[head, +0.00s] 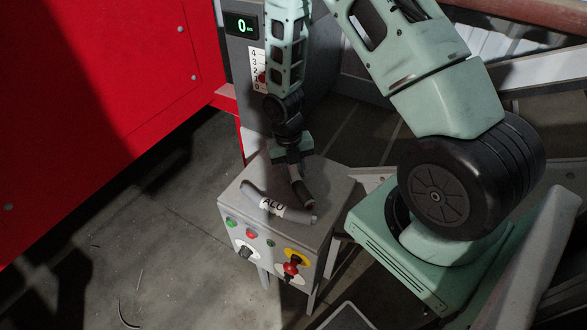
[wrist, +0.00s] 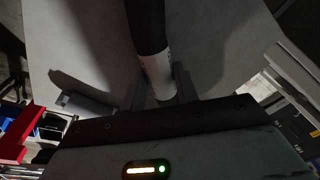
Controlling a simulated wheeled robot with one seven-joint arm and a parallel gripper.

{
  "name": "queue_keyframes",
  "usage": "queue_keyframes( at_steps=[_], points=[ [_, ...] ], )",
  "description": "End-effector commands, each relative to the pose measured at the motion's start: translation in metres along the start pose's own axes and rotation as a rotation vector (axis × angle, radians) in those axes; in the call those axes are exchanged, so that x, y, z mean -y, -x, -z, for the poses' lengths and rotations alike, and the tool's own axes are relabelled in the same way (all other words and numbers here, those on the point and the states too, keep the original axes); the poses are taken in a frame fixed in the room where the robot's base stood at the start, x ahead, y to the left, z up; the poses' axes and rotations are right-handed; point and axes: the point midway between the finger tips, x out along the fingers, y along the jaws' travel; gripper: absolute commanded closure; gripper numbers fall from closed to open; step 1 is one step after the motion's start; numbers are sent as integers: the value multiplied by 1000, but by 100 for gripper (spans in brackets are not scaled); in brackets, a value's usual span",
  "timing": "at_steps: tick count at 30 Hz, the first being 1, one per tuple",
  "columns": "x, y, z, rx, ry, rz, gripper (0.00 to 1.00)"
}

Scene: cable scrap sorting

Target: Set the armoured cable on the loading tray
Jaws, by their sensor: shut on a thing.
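My gripper (head: 294,163) is over the top of the grey control box (head: 232,197). It is shut on a thick dark cable (head: 303,191), which points down and toward the front of the box. In the wrist view this dark cable (wrist: 146,28) runs between the fingers (wrist: 159,92) and has a pale band near them. I cannot read the band, so I cannot tell whether this is the armoured cable. I cannot tell if it touches the box top. A bent grey cable (head: 252,193) with a white ALU label lies on the box top beside it. No loading tray can be identified with certainty.
The box front carries buttons and a red-and-yellow switch (head: 291,268). A large red panel (head: 90,90) stands at left. A grey column with a display reading 0 (head: 242,26) stands behind. A dark, light-rimmed flat thing (head: 345,318) shows at the bottom edge. Floor at left is mostly clear.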

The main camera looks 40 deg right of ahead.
Motion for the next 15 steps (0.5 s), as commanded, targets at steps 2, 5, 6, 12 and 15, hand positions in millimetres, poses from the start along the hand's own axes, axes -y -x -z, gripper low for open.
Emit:
queue_keyframes(
  at_steps=[2, 5, 6, 12, 15],
  points=[
    [0, 0, 0, 0, 0, 0, 100],
    [0, -1, 0, 0, 0, 0, 59],
    [0, 0, 0, 0, 0, 0, 48],
    [0, 0, 0, -1, 0, 0, 48],
    [0, 1, 0, 0, 0, 0, 48]
  ],
)
